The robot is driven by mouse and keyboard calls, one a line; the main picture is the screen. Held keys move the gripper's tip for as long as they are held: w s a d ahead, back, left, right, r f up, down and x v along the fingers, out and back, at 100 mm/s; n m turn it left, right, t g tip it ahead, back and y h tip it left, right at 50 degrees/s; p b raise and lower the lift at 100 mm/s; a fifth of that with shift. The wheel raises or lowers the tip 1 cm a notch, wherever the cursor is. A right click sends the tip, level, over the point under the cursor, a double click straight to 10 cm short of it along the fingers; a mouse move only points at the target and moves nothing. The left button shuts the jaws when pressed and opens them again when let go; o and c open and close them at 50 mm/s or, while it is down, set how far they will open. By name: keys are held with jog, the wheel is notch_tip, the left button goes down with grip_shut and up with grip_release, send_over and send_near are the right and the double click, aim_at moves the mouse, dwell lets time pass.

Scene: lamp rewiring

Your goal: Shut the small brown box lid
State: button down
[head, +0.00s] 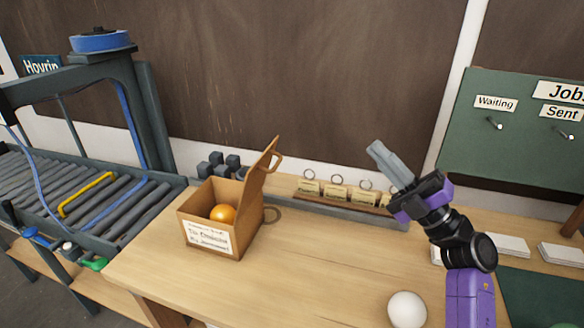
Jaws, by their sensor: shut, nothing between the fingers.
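A small brown box (207,238) stands on the wooden bench, with a white label on its front. Its lid (256,187) is raised, standing up from the right side and leaning a little to the right. A ring-shaped handle is on the lid's right face. An orange ball (223,213) lies inside the box. My gripper (376,148) is to the right of the box and lid, raised above the bench. Its fingers are shut and empty, pointing up and left, apart from the lid.
A rack of tags with rings (337,197) stands behind, between box and gripper. Dark blocks (218,166) sit behind the box. A white ball (407,309) lies at the front. A roller conveyor (85,205) is at left. The bench front of the box's right side (300,265) is clear.

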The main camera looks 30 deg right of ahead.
jog(key=w+d+f+n+g+y, duration=0.1)
jog(key=w+n+g, duration=0.2)
jog(key=w+g, duration=0.1)
jog(key=g, duration=0.4)
send_near(278, 165)
jog(key=p+x, duration=0.2)
jog(key=x, duration=0.3)
jog(key=shift+w+p, duration=0.2)
jog(key=shift+p, duration=0.2)
jog(key=shift+w+a, duration=0.5)
jog(key=shift+w, duration=0.05)
